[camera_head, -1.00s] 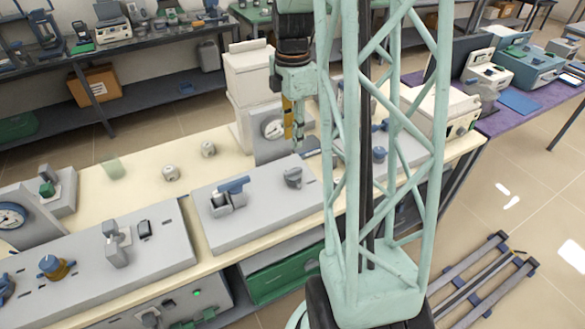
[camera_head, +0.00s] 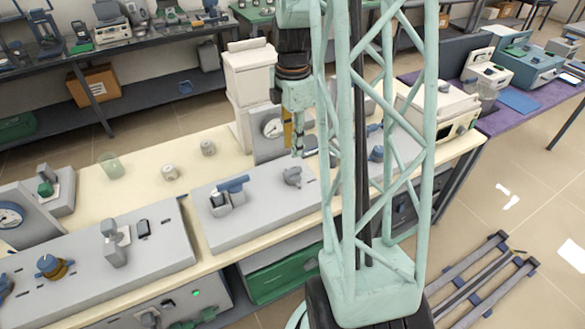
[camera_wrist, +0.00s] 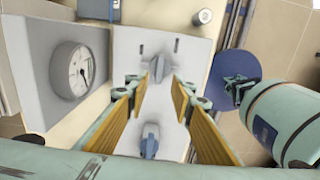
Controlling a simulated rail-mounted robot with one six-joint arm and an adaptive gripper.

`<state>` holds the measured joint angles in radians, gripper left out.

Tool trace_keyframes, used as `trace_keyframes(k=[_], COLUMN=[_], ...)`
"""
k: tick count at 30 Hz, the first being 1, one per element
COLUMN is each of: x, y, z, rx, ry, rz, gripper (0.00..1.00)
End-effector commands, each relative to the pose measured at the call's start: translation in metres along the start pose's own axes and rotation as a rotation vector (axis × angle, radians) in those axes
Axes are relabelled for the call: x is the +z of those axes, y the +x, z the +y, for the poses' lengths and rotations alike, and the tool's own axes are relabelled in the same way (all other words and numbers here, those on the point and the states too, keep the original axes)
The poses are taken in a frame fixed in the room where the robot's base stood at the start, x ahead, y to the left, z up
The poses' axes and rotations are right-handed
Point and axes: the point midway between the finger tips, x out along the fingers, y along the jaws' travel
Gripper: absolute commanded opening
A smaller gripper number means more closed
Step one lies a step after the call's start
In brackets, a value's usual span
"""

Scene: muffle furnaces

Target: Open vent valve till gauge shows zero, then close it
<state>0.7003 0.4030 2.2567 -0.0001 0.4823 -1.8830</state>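The gauge (camera_head: 271,128) is a round white dial on an upright grey housing; it also shows at left in the wrist view (camera_wrist: 74,70), too small to read its numbers. A grey winged knob (camera_head: 292,176) sits on the flat panel in front of it. A blue-handled lever valve (camera_head: 231,188) is further left on this panel. My gripper (camera_head: 297,153) hangs just above the grey knob, apart from it. In the wrist view my gripper (camera_wrist: 157,92) is open and empty, its yellow-padded fingers spread. A grey knob (camera_wrist: 159,68) shows past the fingertips and a blue-grey knob (camera_wrist: 149,141) between the fingers.
Another panel with a grey lever (camera_head: 114,243) and a blue knob (camera_head: 48,265) lies at left, with a second gauge (camera_head: 10,214). A white box-like unit (camera_head: 249,80) stands behind the gauge. Small jars (camera_head: 169,172) stand on the cream bench top.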

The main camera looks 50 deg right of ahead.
Motion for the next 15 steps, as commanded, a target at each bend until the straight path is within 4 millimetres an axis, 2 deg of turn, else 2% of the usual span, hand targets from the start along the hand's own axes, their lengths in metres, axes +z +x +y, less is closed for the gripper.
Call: trace_keyframes(k=[15], x=[0.000], y=[0.061], z=[-0.001], rx=[-0.002], ry=[0.000], rz=[0.001], gripper=[0.22])
